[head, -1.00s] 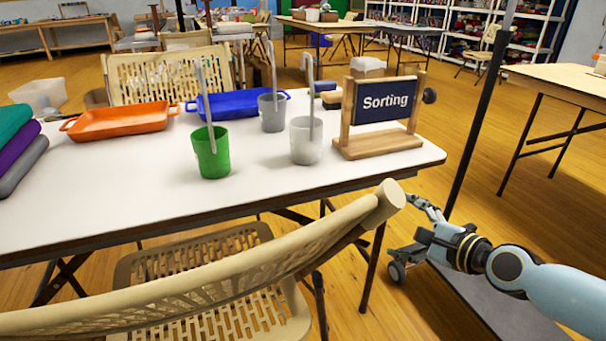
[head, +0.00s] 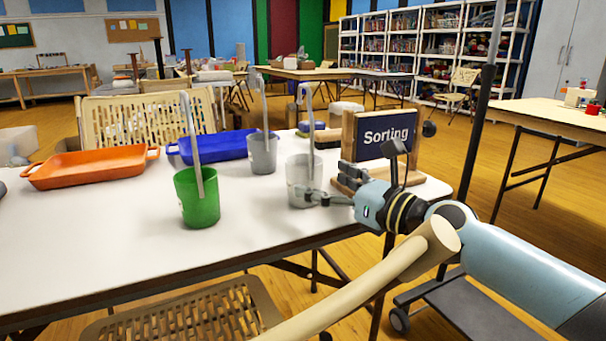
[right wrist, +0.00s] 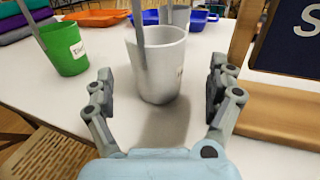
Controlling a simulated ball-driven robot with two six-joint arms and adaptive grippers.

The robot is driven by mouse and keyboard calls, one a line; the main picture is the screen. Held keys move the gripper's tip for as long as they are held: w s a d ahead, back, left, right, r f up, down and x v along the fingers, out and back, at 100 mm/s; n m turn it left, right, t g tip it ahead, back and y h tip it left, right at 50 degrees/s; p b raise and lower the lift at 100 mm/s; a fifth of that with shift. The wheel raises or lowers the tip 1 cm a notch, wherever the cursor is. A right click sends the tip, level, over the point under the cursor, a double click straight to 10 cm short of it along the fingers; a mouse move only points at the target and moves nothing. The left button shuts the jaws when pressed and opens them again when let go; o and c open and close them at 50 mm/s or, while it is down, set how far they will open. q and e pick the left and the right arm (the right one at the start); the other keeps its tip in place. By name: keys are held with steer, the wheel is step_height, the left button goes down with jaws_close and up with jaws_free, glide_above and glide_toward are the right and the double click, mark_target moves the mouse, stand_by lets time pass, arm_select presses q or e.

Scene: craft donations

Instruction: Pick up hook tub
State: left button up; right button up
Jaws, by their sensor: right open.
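Three tubs with tall upright hooked handles stand on the white table. The white tub (head: 301,176) is at the right; in the right wrist view it is upright, straight ahead (right wrist: 158,65), with part of a label at its right edge. The green tub (head: 197,203) is at the left front, and the grey tub (head: 262,153) stands behind. I cannot read which label names hooks. My right gripper (head: 330,185) is open and empty, just short of the white tub; its fingers (right wrist: 162,98) point toward it, one to each side. My left gripper is not in view.
The wooden "Sorting" sign (head: 386,137) stands close to the right of my right gripper. An orange tray (head: 88,168) and a blue tray (head: 221,146) lie at the back left. The table's left front is clear.

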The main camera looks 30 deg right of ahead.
steer(key=x, duration=0.5)
steer(key=shift+w+a+f, duration=0.1)
steer(key=shift+w+a, duration=0.05)
steer(key=shift+a, duration=0.1)
steer(key=c, duration=1.4)
